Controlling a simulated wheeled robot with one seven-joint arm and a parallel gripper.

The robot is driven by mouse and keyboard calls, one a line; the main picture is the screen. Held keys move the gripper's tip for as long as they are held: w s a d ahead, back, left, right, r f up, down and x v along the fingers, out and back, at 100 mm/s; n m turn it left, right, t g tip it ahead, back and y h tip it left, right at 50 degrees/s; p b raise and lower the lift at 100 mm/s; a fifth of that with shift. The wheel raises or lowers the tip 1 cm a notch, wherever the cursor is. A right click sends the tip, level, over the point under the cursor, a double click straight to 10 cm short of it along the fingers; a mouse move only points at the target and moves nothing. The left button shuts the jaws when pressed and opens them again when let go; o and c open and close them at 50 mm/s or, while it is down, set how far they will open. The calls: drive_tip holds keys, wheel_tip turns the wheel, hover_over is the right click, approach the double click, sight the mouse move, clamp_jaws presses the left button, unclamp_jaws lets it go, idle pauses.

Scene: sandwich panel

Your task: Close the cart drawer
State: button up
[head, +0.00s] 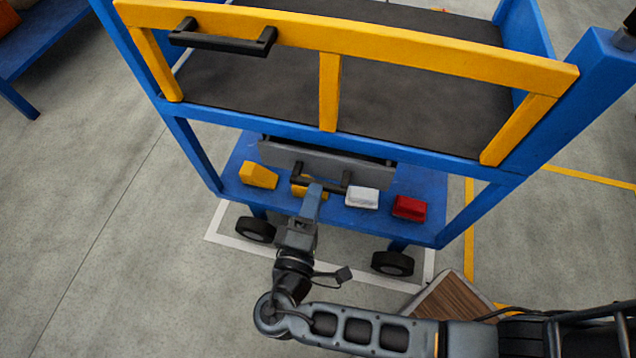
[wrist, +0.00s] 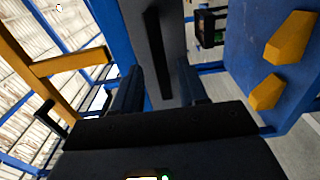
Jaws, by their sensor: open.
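The cart (head: 150,60) has a blue frame and a lower deck with a grey drawer front (head: 372,171) under the upper shelf. A dark strip shows along the drawer's top edge; how far it stands open I cannot tell. A black bar handle (head: 335,188) sits on the front. My gripper (head: 313,190) is in front of this handle and hides part of it. In the wrist view my gripper (wrist: 160,88) is open, its two fingers apart, with the drawer handle (wrist: 157,45) in line with the gap between them. Contact cannot be told.
On the blue deck are a yellow block (head: 258,175), a partly hidden yellow block (head: 299,187), a white block (head: 361,197) and a red block (head: 409,208). A yellow rail (head: 400,55) with another black handle (head: 222,42) is above. A brown wooden object (head: 455,303) lies on the floor.

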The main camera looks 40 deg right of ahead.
drive_tip(key=shift+x, duration=2.2)
clamp_jaws()
